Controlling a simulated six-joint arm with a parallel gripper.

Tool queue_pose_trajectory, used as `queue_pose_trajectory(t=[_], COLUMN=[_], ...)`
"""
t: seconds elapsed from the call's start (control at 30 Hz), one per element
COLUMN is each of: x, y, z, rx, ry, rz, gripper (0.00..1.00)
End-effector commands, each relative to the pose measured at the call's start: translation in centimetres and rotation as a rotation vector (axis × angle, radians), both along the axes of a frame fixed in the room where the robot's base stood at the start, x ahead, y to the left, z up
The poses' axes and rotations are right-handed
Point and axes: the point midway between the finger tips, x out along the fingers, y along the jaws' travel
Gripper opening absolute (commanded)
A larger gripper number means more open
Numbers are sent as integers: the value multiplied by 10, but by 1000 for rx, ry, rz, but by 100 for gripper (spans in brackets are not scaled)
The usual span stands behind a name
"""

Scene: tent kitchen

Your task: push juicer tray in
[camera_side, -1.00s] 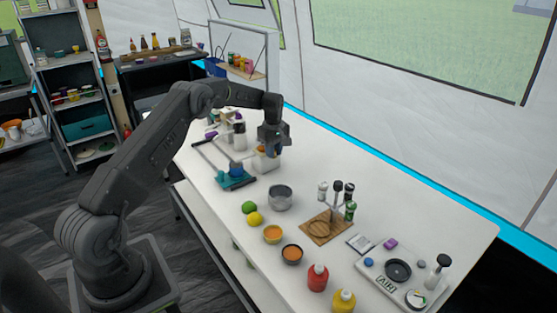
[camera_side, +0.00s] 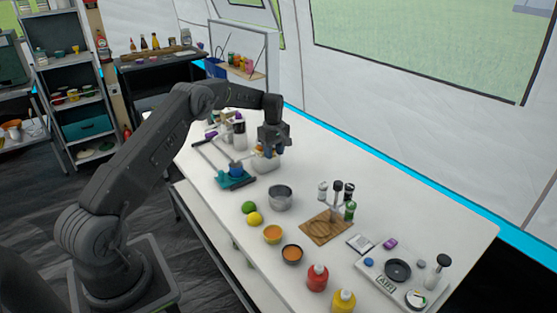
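The juicer appears to be the small white body with an orange top (camera_side: 264,160), standing near the back of the white table. My gripper (camera_side: 272,150) points down right at it and covers part of its right side. I cannot tell whether the fingers touch it, or how far apart they are. The juicer's tray is too small and hidden to make out.
A teal-based stand (camera_side: 236,178) with a blue part is close on the left. A metal pot (camera_side: 280,197) stands in front, with a green lime (camera_side: 249,207) and a yellow lemon (camera_side: 255,219) beside it. A wooden board (camera_side: 325,228) lies further right.

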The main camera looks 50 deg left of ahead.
Motion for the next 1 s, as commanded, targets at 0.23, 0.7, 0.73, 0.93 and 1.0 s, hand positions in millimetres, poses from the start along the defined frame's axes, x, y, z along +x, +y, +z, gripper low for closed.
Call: queue_pose_trajectory(t=[0.23,0.7,0.73,0.93,1.0], x=[-2,-1,-1,-2,-2], y=[22,22,22,19,18], z=[7,41,43,60,66], rx=[32,35,34,26,26], ry=[-27,-32,-31,-23,-23], rz=[16,19,19,18,17], gripper=[49,49,49,49,49])
